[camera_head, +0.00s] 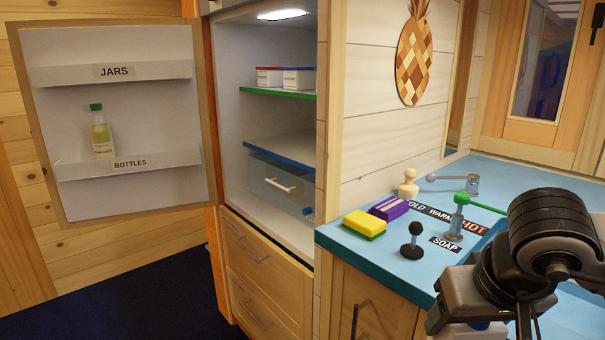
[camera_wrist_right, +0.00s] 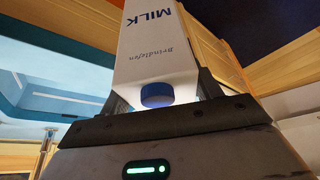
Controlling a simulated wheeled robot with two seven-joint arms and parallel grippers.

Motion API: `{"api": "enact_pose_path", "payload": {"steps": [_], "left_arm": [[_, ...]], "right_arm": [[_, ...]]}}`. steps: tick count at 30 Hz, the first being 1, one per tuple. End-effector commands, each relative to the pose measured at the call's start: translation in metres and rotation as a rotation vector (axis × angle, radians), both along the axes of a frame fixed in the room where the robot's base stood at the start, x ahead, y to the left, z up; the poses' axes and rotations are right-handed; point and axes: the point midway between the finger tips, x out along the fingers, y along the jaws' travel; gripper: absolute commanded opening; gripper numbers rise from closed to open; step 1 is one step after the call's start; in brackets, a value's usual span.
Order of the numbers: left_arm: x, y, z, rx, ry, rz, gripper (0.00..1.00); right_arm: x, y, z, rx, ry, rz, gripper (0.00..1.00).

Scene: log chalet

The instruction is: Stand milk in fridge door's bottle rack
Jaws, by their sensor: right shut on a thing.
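My right gripper (camera_wrist_right: 164,93) is shut on the milk (camera_wrist_right: 152,48), a white carton with a blue cap. In the right wrist view the cap is at the gripper end and the lettering MILK is upside down. The open fridge door (camera_head: 112,45) is at the left. Its lower shelf, the bottle rack (camera_head: 185,165) labelled BOTTLES, holds a green-capped bottle (camera_head: 102,135) at its left part; the rest looks empty. My left gripper is not in view.
The door also has a JARS shelf (camera_head: 160,70), empty. Inside the fridge are two small tubs (camera_head: 270,77) and a clear drawer (camera_head: 270,180).

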Motion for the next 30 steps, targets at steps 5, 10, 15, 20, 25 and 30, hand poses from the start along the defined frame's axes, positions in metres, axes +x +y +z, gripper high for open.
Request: {"api": "enact_pose_path", "payload": {"steps": [5,10,15,20,25,30], "left_arm": [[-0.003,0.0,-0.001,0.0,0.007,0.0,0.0],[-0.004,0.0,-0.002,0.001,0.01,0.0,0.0],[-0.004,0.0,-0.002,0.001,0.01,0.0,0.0],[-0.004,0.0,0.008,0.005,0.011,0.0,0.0],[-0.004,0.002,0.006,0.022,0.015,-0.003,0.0],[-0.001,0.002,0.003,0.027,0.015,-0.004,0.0]], "right_arm": [[-0.007,0.014,-0.054,0.002,-0.001,0.016,0.0],[-0.01,0.023,-0.087,0.004,-0.006,0.026,0.0],[-0.009,0.023,-0.085,0.005,-0.008,0.026,0.0],[-0.009,0.021,-0.072,0.002,-0.009,0.023,0.0],[-0.009,0.021,-0.068,0.001,-0.009,0.023,0.0],[-0.008,0.021,-0.069,0.0,-0.01,0.023,0.0]]}}
